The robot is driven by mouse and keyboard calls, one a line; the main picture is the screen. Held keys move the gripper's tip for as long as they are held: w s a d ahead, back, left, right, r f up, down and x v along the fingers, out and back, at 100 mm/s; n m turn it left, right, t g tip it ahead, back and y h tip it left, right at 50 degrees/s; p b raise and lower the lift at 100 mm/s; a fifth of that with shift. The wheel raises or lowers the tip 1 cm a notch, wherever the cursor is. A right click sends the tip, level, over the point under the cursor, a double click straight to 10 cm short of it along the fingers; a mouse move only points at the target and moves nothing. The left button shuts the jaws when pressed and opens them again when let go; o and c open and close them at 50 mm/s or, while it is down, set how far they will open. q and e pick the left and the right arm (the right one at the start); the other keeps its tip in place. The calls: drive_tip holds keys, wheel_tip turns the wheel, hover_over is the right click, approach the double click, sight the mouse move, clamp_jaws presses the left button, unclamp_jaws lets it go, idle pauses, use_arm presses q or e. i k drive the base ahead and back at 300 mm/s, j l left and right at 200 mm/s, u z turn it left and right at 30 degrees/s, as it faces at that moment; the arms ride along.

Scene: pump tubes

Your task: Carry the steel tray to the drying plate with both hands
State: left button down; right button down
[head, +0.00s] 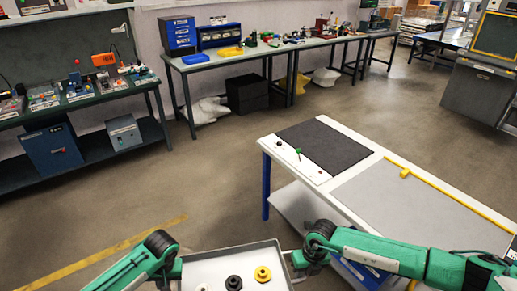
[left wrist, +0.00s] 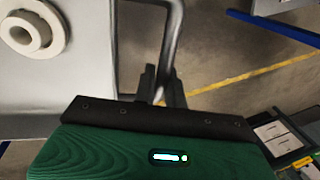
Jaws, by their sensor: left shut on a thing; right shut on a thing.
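The steel tray (head: 210,269) is at the bottom centre of the head view, cut off by the frame edge. A black round part (head: 233,282) and a yellow round part (head: 263,273) sit in it. My left gripper (head: 174,270) is at its left side; the left wrist view shows its dark fingers (left wrist: 161,88) shut on the tray's bar handle (left wrist: 172,45). My right gripper (head: 297,261) is shut at the tray's right side, its handle mostly hidden. A dark flat plate (head: 325,146), apparently the drying plate, lies on the white table ahead and right, apart from the tray.
The white table (head: 368,163) also bears a grey mat (head: 410,205), a yellow strip (head: 440,184) and a green-topped pin (head: 298,152). Its near-left edge and blue leg (head: 266,188) stand close ahead. Floor (head: 210,165) is clear to the left. Workbenches line the far wall.

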sight(319, 148)
drive_tip(key=i, duration=3.05)
drive_tip(key=i+j+z, duration=0.1)
drive_tip(key=i+z, duration=0.5)
drive_tip(key=z, duration=1.65)
